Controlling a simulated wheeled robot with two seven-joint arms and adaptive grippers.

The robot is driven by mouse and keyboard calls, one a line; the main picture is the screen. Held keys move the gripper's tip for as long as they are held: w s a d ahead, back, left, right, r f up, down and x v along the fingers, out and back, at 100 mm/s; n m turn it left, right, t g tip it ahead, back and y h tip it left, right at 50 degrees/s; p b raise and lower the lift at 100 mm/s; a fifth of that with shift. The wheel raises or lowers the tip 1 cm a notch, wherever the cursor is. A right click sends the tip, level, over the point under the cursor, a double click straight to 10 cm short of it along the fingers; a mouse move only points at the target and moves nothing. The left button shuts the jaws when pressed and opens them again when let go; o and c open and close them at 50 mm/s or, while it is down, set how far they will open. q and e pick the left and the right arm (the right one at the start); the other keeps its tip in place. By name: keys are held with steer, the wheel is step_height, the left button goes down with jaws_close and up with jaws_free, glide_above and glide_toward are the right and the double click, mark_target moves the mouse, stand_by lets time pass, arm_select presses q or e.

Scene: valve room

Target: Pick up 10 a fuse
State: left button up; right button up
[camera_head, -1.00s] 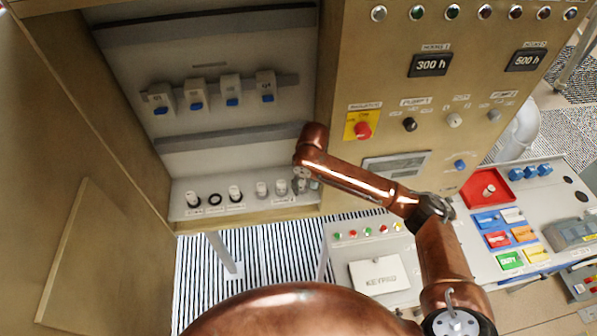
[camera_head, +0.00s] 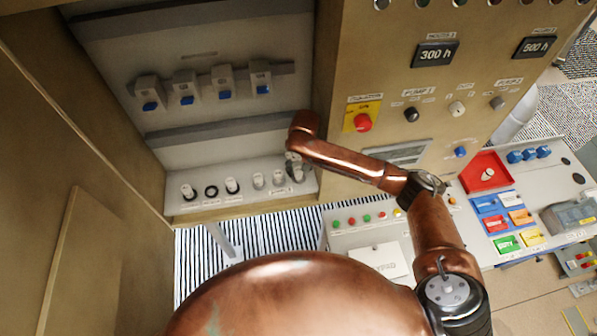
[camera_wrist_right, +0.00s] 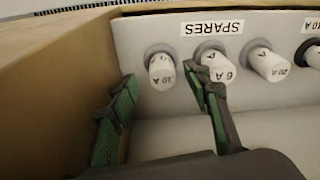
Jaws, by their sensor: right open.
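White fuses stand in a row on the ledge at the bottom of the open cabinet. In the right wrist view the end fuse (camera_wrist_right: 161,72) has upside-down lettering that I cannot fully read; it may be 10 A. Beside it are a 6 A fuse (camera_wrist_right: 215,66) and a 20 A fuse (camera_wrist_right: 265,63). My right gripper (camera_wrist_right: 160,84) is open, its green-padded fingers on either side of the end fuse, with no clear contact. The right finger partly covers the 6 A fuse. In the head view my right gripper (camera_head: 294,162) is at the row's right end, largely hidden by its arm.
The cabinet side wall (camera_wrist_right: 60,95) is close to the left finger in the wrist view. A SPARES label (camera_wrist_right: 212,28) lies by the fuses. Blue-tabbed breakers (camera_head: 185,90) are above the ledge. A control panel (camera_head: 400,100) and a desk with buttons (camera_head: 470,225) are to the right.

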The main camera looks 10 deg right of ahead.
mark_target(299, 170)
steer(key=shift+w+a+f+p, duration=0.1)
steer(key=shift+w+f+p, duration=0.1)
steer(key=shift+f, duration=0.6)
steer(key=shift+w+a+f+p, duration=0.1)
steer(key=shift+f+p, duration=0.05)
steer(key=shift+f, duration=0.65)
jaws_close()
